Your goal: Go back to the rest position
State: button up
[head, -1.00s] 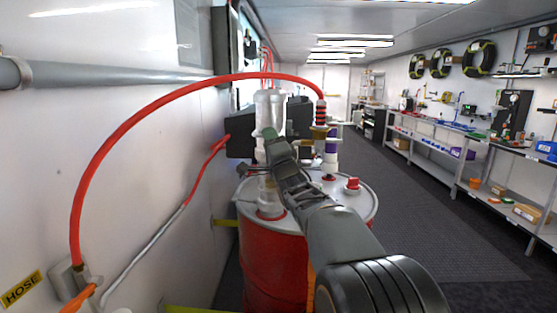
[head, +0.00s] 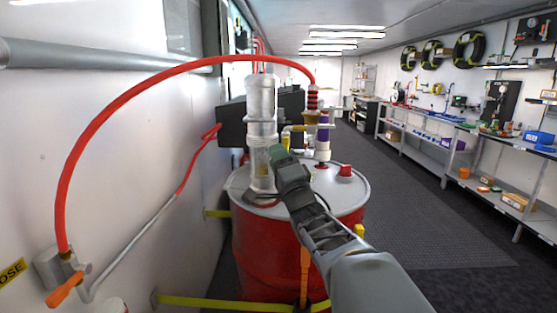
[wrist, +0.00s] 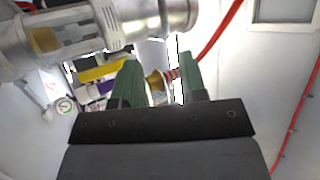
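My gripper (head: 278,152) is in front of the clear cylinder assembly (head: 262,115) on the red drum (head: 275,250). In the wrist view its two green fingers (wrist: 160,75) stand apart, with nothing seen held between them. A brass fitting with a red hose end (wrist: 157,84) shows in the gap, apparently beyond the fingers. The cylinder assembly (wrist: 90,35) crosses the top left of the wrist view, close to the fingers. Whether the gripper touches it cannot be told. My arm reaches in from the lower right.
A red hose (head: 150,85) arches from a wall valve with an orange handle (head: 65,290) to a fitting (head: 312,100) on the drum. Yellow straps (head: 225,302) run by the drum's base. Workbenches (head: 430,150) line the right; the dark floor (head: 410,215) between is clear.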

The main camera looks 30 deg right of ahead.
dwell(0.4)
notch_tip(320, 180, down, 16)
jog(key=s+d+n+g+h+p, duration=0.2)
jog(key=n+g+h+p, duration=0.3)
jog(key=g, duration=0.7)
jog(key=s+a+f+n+g+y+p, duration=0.35)
jog(key=s+a+n+g, duration=0.3)
jog(key=s, duration=0.35)
jog(key=s+a+r+n+g+y+p, duration=0.2)
jog(key=s+a+r+n+p, duration=0.2)
jog(key=s+a+p, duration=0.1)
jog(key=s+a, duration=0.1)
jog(key=a, duration=0.1)
jog(key=shift+a+r+p, duration=0.3)
jog(key=shift+a+p, duration=0.05)
jog(key=shift+p, duration=0.05)
jog(key=shift+s, duration=0.1)
jog(key=shift+c, duration=0.2)
